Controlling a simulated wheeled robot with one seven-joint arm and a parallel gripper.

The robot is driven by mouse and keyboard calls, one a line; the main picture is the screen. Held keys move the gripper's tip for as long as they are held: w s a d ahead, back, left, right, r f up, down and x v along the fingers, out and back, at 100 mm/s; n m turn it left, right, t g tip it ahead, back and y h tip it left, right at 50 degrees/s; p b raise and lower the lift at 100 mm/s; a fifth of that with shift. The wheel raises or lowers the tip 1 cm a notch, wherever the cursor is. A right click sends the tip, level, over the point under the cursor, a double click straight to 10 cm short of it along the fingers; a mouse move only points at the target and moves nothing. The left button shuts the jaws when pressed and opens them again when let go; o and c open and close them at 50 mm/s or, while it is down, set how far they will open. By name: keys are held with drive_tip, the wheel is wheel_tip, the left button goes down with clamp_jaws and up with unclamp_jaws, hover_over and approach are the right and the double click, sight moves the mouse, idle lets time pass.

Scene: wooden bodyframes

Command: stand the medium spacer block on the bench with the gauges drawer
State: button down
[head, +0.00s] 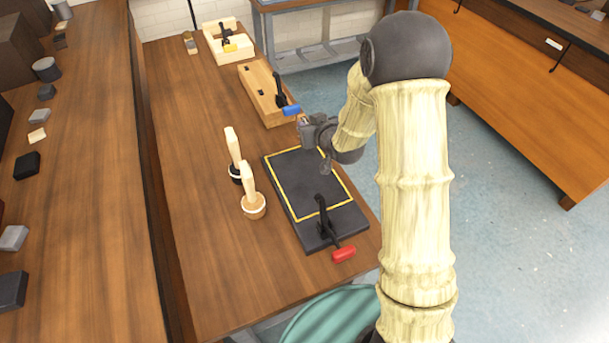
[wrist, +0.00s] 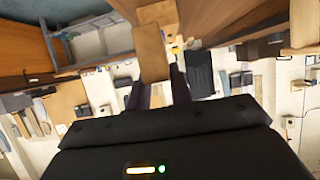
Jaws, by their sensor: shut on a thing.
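My gripper (head: 305,120) is in the air beyond the far edge of the black mat, near the blue-handled clamp. It is shut on a small tan-brown piece, mostly hidden in the head view. In the wrist view, a plain tan block (wrist: 152,55) shows at and beyond the dark fingers (wrist: 160,92); I take it to be the held spacer block, but its size is hard to judge. The near bench (head: 190,150) has a brown wooden top. No drawer label is readable, so I cannot tell which bench has the gauges drawer.
The black board (head: 295,185) with a yellow outline carries a red-handled clamp (head: 325,225). Two wooden-handled tools (head: 252,205) stand beside it. A wooden fixture (head: 262,95) lies behind. Several blocks sit on the left bench (head: 85,200). An orange-brown bench (head: 520,90) stands across the floor.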

drive_tip(key=shift+s+d, duration=0.1)
drive_tip(key=shift+s, duration=0.1)
drive_tip(key=shift+s+d+f, duration=0.1)
drive_tip(key=shift+d+f, duration=0.05)
drive_tip(key=shift+f, duration=0.05)
wheel_tip(320, 180, down, 5)
drive_tip(key=shift+f, duration=0.2)
drive_tip(key=shift+f+p, duration=0.4)
drive_tip(key=shift+f, duration=1.6)
drive_tip(key=shift+f, duration=0.1)
